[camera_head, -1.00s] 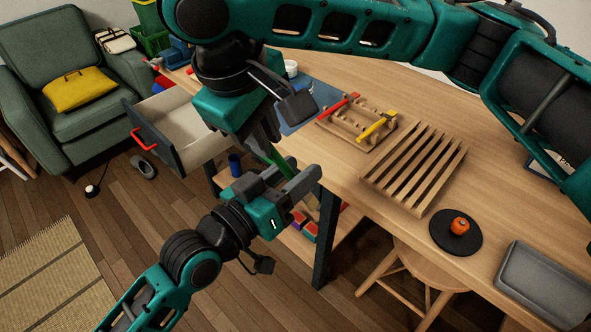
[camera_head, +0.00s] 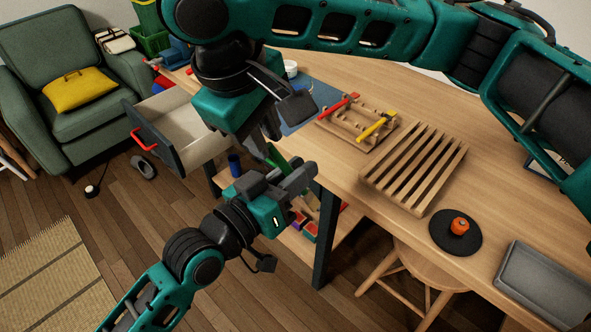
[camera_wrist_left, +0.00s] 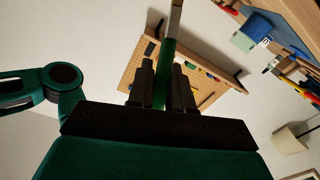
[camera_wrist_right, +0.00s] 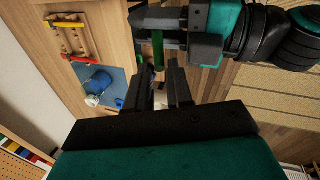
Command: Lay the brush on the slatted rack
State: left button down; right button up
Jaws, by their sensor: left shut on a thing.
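The brush has a green handle (camera_wrist_left: 169,62) and a pale end pointing up in the left wrist view. My left gripper (camera_head: 303,174) is shut on the green handle, beside the table's near left edge. The handle also shows in the right wrist view (camera_wrist_right: 157,48), crossing the left fingers. My right gripper (camera_wrist_right: 160,78) is open, with its fingers spread close to the brush. A pale patch shows between its fingers; I cannot tell whether it is part of the brush. The slatted rack (camera_head: 394,200) lies empty on the table to the right.
A wooden holder (camera_head: 352,138) with red and yellow tools stands behind the rack. A black round mat with an orange object (camera_head: 460,226) and a grey tray (camera_head: 543,285) lie to its right. An open drawer (camera_head: 160,152) juts out left.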

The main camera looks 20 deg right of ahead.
jog(key=o, duration=0.4)
jog(key=shift+r, duration=0.1)
